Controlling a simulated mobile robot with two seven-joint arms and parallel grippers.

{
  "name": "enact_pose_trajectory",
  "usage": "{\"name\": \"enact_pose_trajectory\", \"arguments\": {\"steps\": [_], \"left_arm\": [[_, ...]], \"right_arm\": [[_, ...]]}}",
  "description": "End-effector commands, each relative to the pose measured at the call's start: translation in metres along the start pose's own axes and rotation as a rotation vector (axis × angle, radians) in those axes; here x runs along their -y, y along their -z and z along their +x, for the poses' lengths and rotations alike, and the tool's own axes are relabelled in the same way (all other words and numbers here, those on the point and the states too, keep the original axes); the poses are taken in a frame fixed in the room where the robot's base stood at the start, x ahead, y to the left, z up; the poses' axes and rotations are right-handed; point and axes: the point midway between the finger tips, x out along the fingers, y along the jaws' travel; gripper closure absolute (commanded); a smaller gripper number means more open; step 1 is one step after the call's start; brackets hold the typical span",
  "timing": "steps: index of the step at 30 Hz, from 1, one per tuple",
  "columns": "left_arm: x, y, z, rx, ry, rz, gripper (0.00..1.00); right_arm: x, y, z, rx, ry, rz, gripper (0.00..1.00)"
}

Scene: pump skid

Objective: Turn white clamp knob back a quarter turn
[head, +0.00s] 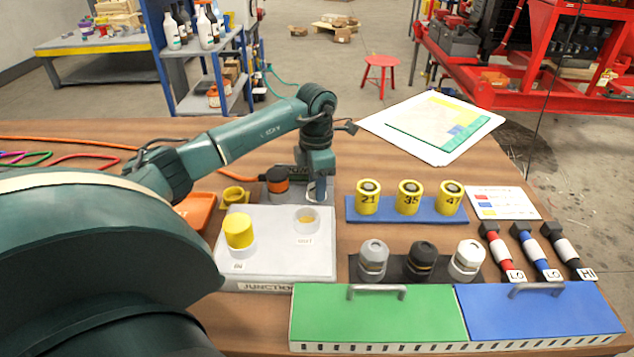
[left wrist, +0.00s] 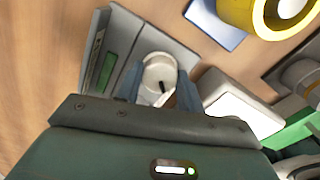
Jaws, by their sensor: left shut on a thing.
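The white clamp knob (left wrist: 159,72) shows in the left wrist view as a round white cap with a short dark mark. It sits on a grey base plate (left wrist: 118,42) with a green strip. My left gripper (left wrist: 160,92) has its two blue fingers on either side of the knob, shut on it. In the head view my left gripper (head: 318,188) points down behind the white junction box (head: 275,262). My right gripper is in neither view.
A yellow cylinder (head: 239,231) stands on the junction box. Grey, black and white capped pieces stand in front. Green (head: 380,318) and blue (head: 535,310) lids fill the near edge.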

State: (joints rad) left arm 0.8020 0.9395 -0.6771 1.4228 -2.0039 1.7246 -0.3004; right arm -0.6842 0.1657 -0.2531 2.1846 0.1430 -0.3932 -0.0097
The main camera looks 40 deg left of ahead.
Motion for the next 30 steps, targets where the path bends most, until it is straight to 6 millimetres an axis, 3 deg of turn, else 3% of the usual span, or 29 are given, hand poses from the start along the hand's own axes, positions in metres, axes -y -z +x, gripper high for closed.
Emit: {"name": "enact_pose_trajectory", "arguments": {"steps": [5,14,30], "left_arm": [[0.000,0.000,0.000,0.000,0.000,0.000,0.85],[0.000,0.000,-0.001,0.001,0.001,-0.042,0.85],[-0.001,0.001,-0.003,0.012,0.001,-0.460,0.85]], "right_arm": [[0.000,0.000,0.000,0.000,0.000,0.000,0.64],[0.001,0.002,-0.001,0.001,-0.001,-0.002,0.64],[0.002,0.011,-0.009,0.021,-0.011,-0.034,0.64]]}}
